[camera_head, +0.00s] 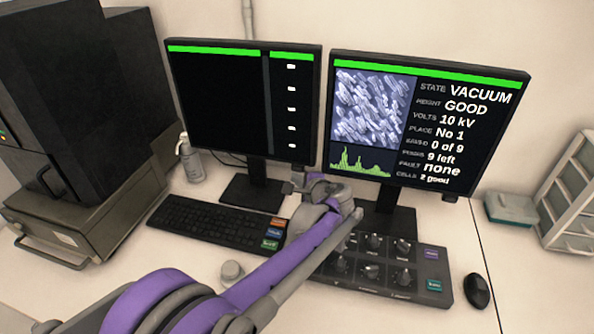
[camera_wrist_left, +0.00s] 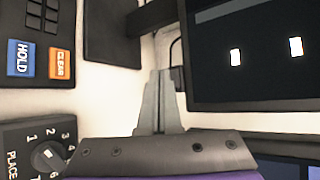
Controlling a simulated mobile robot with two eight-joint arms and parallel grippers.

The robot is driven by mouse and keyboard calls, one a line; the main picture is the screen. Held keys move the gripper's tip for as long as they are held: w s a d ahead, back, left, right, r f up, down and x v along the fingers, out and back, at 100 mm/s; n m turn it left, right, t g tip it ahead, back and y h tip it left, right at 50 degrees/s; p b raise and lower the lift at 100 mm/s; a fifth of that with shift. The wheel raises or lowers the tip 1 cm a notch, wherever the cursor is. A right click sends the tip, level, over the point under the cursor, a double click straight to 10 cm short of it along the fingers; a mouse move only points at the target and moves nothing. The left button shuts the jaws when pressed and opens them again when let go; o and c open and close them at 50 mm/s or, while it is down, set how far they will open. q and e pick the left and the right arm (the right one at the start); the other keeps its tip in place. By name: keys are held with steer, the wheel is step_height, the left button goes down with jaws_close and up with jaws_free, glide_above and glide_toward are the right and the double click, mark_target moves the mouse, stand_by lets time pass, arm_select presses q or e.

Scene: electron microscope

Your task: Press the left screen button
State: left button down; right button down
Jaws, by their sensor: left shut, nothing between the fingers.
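The left screen (camera_head: 215,105) is a black monitor with a green bar along its top and a column of small white marks at its right side. Part of it also shows at the right of the left wrist view (camera_wrist_left: 245,75). My left gripper (camera_head: 298,180) is just below that screen's lower right corner. In the left wrist view its grey fingers (camera_wrist_left: 160,75) are shut together and empty, with the screen's edge to their right. I cannot make out a separate button on the left screen; the gripper may hide it. My right gripper is not in view.
The right screen (camera_head: 470,130) shows a grey picture and status text. A black keyboard (camera_head: 200,220) lies left of my arm. A knob panel (camera_head: 385,265) and a mouse (camera_head: 477,291) are at the right. A bottle (camera_head: 191,163) stands behind the keyboard.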

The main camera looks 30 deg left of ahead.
arm_select(q)
steer(key=shift+w, duration=0.2)
stand_by(0.6)
steer(key=shift+w+a, duration=0.1)
steer(key=shift+w, duration=0.15)
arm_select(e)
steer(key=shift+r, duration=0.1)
arm_select(q)
steer(key=shift+w+a, duration=0.1)
steer(key=shift+w, duration=0.25)
stand_by(0.6)
steer(key=shift+s, duration=0.1)
steer(key=shift+s+d, duration=0.2)
steer(key=shift+s, duration=0.5)
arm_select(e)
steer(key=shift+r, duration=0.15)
arm_select(q)
steer(key=shift+s+d+p, duration=0.15)
steer(key=shift+s+d, duration=0.05)
steer(key=shift+s, duration=0.6)
steer(key=shift+s+d+p, duration=0.2)
steer(key=shift+s, duration=0.6)
steer(key=shift+s+d+p, duration=0.15)
steer(key=shift+s+d, duration=0.05)
steer(key=shift+s, duration=0.6)
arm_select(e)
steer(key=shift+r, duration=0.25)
